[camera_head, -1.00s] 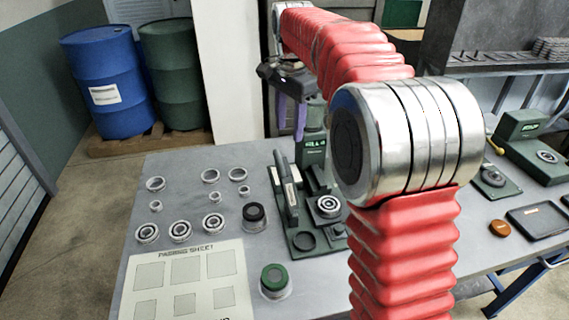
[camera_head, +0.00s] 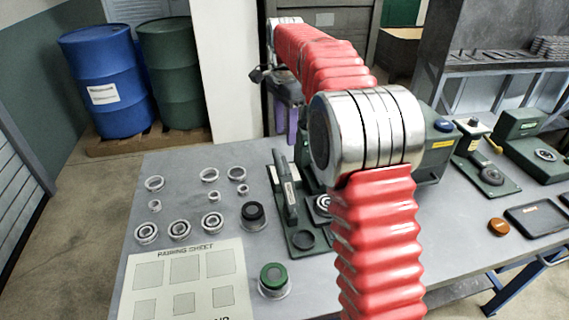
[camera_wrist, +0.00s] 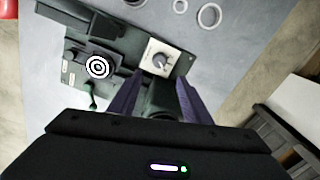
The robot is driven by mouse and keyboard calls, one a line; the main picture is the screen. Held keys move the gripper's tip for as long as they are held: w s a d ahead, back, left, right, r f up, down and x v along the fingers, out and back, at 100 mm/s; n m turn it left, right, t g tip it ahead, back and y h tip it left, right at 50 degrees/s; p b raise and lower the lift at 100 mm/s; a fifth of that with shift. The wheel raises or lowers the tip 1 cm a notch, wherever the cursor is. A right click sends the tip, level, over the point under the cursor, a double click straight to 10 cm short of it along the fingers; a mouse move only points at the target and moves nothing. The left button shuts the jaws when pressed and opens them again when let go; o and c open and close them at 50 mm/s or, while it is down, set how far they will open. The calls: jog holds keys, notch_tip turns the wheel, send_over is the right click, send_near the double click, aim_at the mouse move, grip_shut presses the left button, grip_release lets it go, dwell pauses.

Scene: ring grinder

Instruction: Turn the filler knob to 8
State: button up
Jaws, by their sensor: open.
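A small grey knob (camera_wrist: 160,61) sits on a pale square dial plate (camera_wrist: 169,56) on a dark green machine in the wrist view. Its marks are too small to read, so its setting cannot be told. My gripper (camera_wrist: 157,82) is open, with its two purple fingers apart below the knob in the picture and nothing visible between them. In the head view the purple fingers of my gripper (camera_head: 285,118) show partly behind my red arm at the back of the bench. The knob is not visible in that view.
A round ringed part (camera_wrist: 97,66) sits on the machine beside the dial. Several loose rings and bearings, and a pairing sheet (camera_head: 188,255), lie on the left of the bench. A green-capped part (camera_head: 273,278) stands near the front. Other green machines (camera_head: 524,140) stand at right.

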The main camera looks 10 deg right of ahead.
notch_tip(320, 180, down, 12)
jog(key=shift+f, duration=0.2)
dwell(0.4)
jog(key=shift+c, duration=0.4)
jog(key=c, duration=0.9)
jog(key=shift+a, duration=0.15)
jog(key=shift+c, duration=0.3)
